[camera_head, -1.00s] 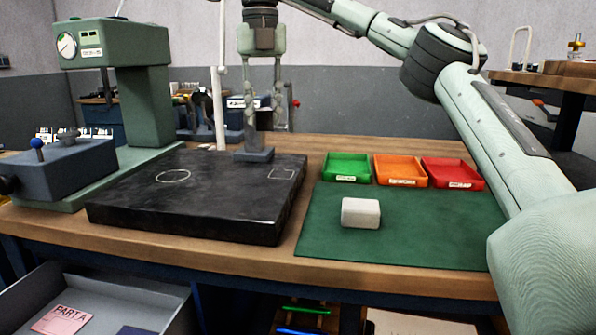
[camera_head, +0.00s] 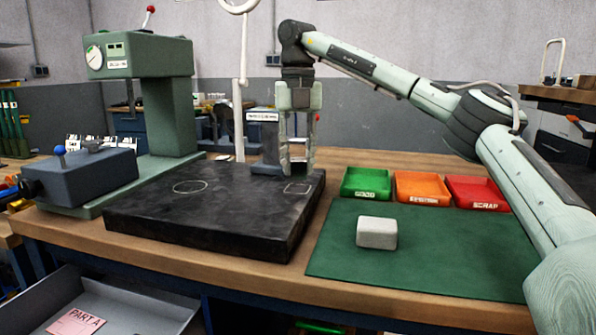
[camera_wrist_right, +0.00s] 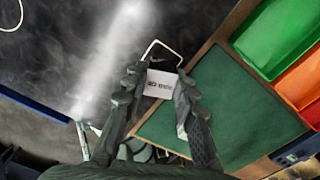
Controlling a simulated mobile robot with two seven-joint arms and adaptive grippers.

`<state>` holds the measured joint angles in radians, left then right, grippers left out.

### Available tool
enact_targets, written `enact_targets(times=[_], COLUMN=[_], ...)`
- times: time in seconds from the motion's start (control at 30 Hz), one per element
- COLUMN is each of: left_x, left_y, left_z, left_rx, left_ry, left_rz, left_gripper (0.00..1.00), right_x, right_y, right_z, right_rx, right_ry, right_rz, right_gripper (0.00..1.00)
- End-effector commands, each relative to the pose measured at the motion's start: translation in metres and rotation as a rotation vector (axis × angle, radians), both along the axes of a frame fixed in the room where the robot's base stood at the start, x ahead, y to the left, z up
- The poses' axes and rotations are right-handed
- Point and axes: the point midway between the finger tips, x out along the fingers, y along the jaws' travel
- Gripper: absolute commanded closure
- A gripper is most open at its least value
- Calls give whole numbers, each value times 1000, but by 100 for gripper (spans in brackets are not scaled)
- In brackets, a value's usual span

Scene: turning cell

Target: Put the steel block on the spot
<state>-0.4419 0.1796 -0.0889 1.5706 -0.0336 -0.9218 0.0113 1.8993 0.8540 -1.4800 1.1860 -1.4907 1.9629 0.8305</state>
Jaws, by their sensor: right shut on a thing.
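My right gripper (camera_head: 298,168) points down over the back right part of the black plate (camera_head: 215,228). Its fingers are shut on the steel block, which shows in the right wrist view as a small pale labelled face (camera_wrist_right: 160,84) between the fingertips. The spot, a thin white square outline (camera_head: 297,188), lies on the plate just below the fingertips in the head view. In the wrist view the block covers part of this outline (camera_wrist_right: 163,42). I cannot tell whether the block touches the plate. My left gripper is not in view.
A pale block (camera_head: 376,233) lies on the green mat (camera_head: 450,262). Green (camera_head: 366,184), orange (camera_head: 422,190) and red (camera_head: 477,194) bins stand behind it. A white circle (camera_head: 190,187) marks the plate. A green gauge stand (camera_head: 172,115) rises at the left.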

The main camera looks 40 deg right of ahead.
Motion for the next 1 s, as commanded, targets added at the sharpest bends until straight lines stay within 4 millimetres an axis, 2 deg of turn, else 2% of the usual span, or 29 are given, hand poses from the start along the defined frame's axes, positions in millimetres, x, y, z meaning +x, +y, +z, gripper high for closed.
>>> enact_targets(times=[0.13, 0.3, 0.5, 0.53, 0.67, 1.0], left_x=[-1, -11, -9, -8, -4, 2], left_y=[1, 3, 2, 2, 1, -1], left_z=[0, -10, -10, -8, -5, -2], left_rx=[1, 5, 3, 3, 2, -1], left_ry=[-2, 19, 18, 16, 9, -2], left_rz=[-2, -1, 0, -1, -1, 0], left_gripper=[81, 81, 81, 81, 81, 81], right_x=[0, 0, 0, 0, 0, 0], right_y=[-1, 0, 0, 0, 0, 0], right_z=[-20, -21, -25, -25, -25, -22], right_rx=[-1, 0, 0, 0, 0, -1], right_ry=[2, -1, 0, 1, 1, 0], right_rz=[0, 0, 0, 0, 0, 0], right_gripper=[100, 100, 100, 69, 53, 52])
